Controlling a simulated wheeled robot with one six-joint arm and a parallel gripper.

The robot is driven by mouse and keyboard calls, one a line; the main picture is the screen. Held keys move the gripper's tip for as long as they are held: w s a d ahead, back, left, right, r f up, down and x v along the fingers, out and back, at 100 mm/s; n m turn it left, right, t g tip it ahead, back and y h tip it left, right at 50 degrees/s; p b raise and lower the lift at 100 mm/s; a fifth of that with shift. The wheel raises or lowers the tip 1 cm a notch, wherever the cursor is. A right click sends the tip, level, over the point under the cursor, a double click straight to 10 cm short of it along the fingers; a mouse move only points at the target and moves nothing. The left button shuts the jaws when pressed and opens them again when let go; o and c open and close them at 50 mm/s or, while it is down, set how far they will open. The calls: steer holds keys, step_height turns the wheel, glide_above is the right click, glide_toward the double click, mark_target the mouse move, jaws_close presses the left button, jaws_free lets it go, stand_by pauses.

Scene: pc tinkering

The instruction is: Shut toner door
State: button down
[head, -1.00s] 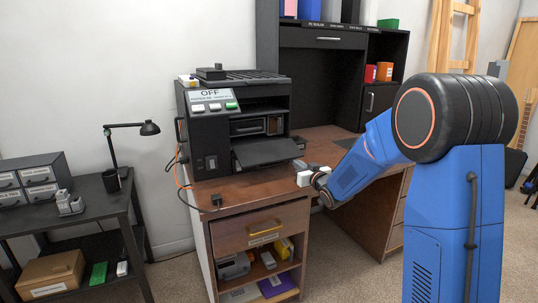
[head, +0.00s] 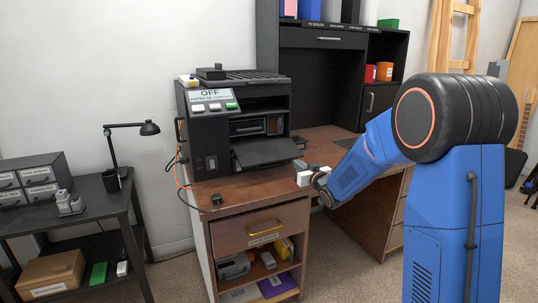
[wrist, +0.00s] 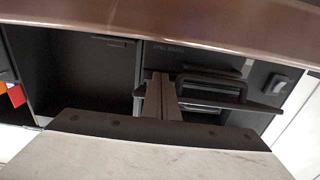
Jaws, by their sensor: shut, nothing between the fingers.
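The black printer (head: 205,147) stands on the brown desk, with a display reading OFF on its upper front. Its front door (head: 266,152) is folded down and lies open, sticking out over the desk. A cartridge-like part (head: 272,126) shows in the opening above it. My gripper (head: 308,174) is just above the desk, to the right of the door and a little nearer the camera, apart from it. It is shut and empty. In the wrist view the narrow fingers (wrist: 162,98) show in the middle, in front of dark furniture.
A drawer with a yellow handle (head: 265,228) is under the desktop. A black cable plug (head: 217,199) lies at the desk's front left. A dark hutch (head: 322,60) stands behind on the right. A side table with a lamp (head: 148,128) is at left.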

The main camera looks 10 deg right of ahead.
steer(key=shift+s+r, duration=0.1)
steer(key=shift+r, duration=0.15)
